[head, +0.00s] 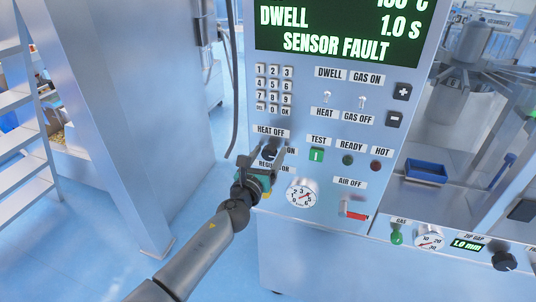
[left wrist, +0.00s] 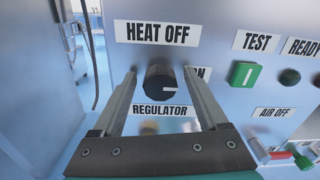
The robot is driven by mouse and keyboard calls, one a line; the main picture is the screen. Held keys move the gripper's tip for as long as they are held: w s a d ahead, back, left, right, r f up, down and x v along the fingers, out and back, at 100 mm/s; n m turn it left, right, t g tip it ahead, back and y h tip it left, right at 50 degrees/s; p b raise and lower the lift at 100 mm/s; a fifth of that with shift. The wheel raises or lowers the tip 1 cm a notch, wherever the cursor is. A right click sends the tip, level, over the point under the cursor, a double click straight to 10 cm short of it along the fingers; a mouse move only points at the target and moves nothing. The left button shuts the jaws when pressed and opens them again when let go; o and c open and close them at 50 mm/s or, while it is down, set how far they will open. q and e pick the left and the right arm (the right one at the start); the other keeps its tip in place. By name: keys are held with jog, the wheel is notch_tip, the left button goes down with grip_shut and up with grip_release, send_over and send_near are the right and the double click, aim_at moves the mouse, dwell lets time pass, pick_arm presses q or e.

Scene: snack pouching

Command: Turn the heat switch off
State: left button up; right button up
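The heat switch (left wrist: 158,80) is a black round knob on the grey panel, in the left wrist view. The HEAT OFF label (left wrist: 157,33) is above it and a partly hidden ON label (left wrist: 203,74) is to its right. The knob's white mark points right, toward ON. My left gripper (left wrist: 160,75) is open, with one finger on each side of the knob; I cannot tell whether they touch it. In the head view my left gripper (head: 270,151) reaches the panel and largely covers the knob. My right gripper is not in view.
Right of the knob are a green TEST button (head: 316,155), READY and HOT lamps, and toggles above. A gauge (head: 302,194) and a red AIR OFF lever (head: 354,211) sit below. The display (head: 339,27) reads SENSOR FAULT. A grey cabinet (head: 140,110) stands at left.

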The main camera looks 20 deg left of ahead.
pick_arm(q)
grip_shut()
dwell(0.4)
jog(key=shift+n, duration=0.4)
jog(key=n+b, duration=0.1)
jog(key=n, duration=0.2)
jog(key=shift+f+n, duration=0.1)
jog(key=shift+n, duration=0.3)
jog(key=n+b, duration=0.1)
jog(key=n, duration=0.3)
jog(key=shift+n, duration=0.3)
jog(key=n, duration=0.4)
jog(key=shift+n, duration=0.3)
jog(key=n, duration=0.4)
jog(key=shift+n, duration=0.3)
